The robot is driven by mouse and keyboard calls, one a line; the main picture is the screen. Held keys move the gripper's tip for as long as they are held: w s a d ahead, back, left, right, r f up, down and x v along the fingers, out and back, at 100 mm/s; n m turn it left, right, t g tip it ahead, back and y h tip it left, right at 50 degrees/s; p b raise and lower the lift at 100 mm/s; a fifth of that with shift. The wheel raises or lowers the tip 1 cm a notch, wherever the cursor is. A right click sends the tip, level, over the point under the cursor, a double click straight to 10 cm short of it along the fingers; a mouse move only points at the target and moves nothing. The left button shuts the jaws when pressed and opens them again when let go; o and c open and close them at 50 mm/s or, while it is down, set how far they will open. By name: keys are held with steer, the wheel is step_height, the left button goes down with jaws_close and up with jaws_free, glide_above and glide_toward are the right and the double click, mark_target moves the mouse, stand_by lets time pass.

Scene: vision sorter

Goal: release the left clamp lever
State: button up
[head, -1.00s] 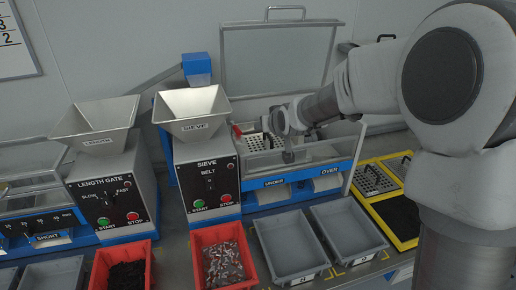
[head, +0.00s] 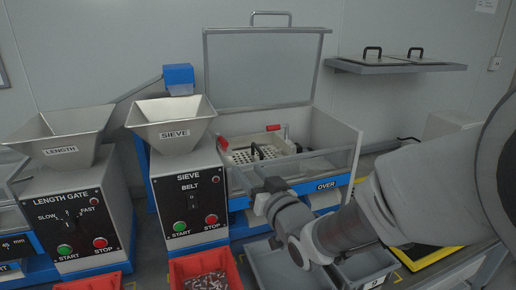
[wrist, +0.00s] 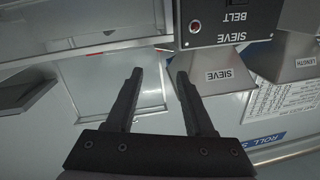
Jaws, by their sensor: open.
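The sieve machine's open bay holds a perforated metal screen plate (head: 240,156) with a dark handle. A red clamp lever, the left one (head: 219,129), shows at the plate's left back corner. A second red lever (head: 273,127) shows farther right. My gripper (head: 268,184) is at the front of the bay, in front of and to the right of the left lever and apart from it. In the wrist view my gripper (wrist: 158,78) is open with nothing between its fingers. The levers cannot be made out in the wrist view.
The sieve hopper (head: 172,120) and its control box (head: 189,195) stand left of the bay. A raised clear lid (head: 264,68) stands behind it, and a clear side wall (head: 333,138) bounds the right. A red tray (head: 206,270) and grey bins are in front.

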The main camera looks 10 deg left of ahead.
mark_target(225, 145)
steer(key=b+x, duration=0.1)
steer(key=x, duration=1.4)
steer(key=shift+w+a, duration=0.1)
steer(key=shift+a, duration=0.1)
jaws_close()
